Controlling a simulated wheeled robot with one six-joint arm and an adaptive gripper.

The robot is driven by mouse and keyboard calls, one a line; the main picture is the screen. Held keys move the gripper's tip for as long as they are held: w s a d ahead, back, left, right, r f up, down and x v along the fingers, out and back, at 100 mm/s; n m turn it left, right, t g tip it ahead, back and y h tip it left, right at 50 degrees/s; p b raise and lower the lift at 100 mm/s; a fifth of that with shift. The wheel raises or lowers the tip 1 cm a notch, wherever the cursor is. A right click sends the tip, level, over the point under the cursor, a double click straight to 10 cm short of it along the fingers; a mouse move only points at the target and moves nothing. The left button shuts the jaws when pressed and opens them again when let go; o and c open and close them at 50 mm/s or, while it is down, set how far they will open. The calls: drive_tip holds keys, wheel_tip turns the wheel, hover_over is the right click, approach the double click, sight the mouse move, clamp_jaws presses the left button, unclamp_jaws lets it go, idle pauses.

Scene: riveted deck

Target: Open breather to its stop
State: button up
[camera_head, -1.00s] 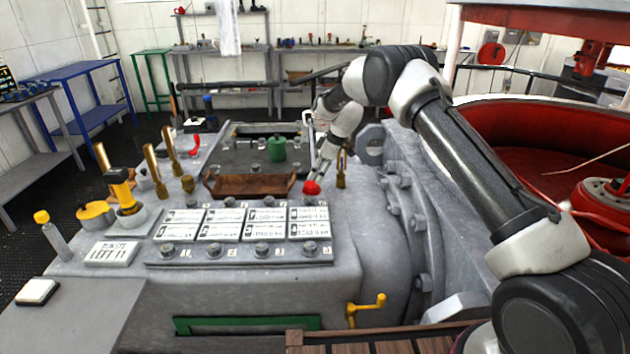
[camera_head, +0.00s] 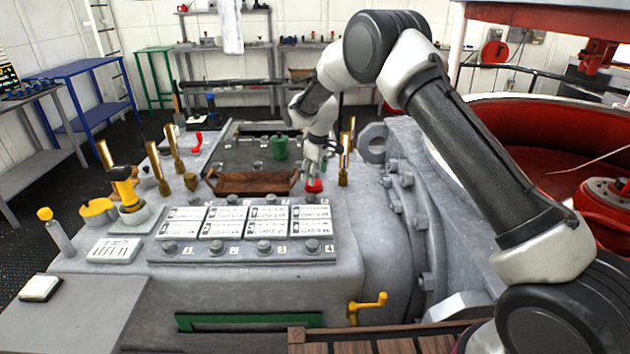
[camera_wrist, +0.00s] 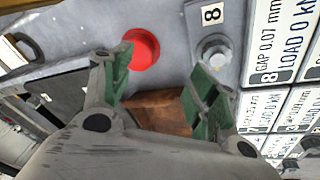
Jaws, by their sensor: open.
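No part carries a readable "breather" label, so I cannot tell for sure which one it is. A round red knob (camera_head: 314,186) stands on the grey machine top, right of a brown tray. My gripper (camera_head: 314,166) is just above and over it, pointing steeply down. My gripper (camera_wrist: 163,82) is open there with nothing held between the fingers. Whether a finger touches the knob cannot be told. A green capped cylinder (camera_head: 279,147) stands behind the tray.
The brown tray (camera_head: 252,183) lies left of my gripper, and a brass post (camera_head: 344,165) stands close on its right. White label plates (camera_head: 250,221) and a row of bolts lie in front. Brass-handled levers (camera_head: 158,165) rise at the left.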

drive_tip(key=w+f+m, duration=0.1)
drive_tip(key=f+m, duration=0.1)
drive_tip(key=m, duration=0.1)
drive_tip(key=w+f+m+t, duration=0.1)
drive_tip(key=w+f+m, duration=0.1)
drive_tip(key=m, duration=0.2)
drive_tip(key=w+f+m+t, duration=0.1)
drive_tip(key=w+f+m, duration=0.1)
drive_tip(key=f+m, duration=0.1)
drive_tip(key=shift+w+d+m+h, duration=0.15)
drive_tip(key=shift+m+h, duration=0.15)
drive_tip(key=shift+m, duration=0.2)
drive_tip(key=c, duration=0.7)
drive_tip(key=shift+c, duration=0.2)
drive_tip(key=shift+n, duration=0.4)
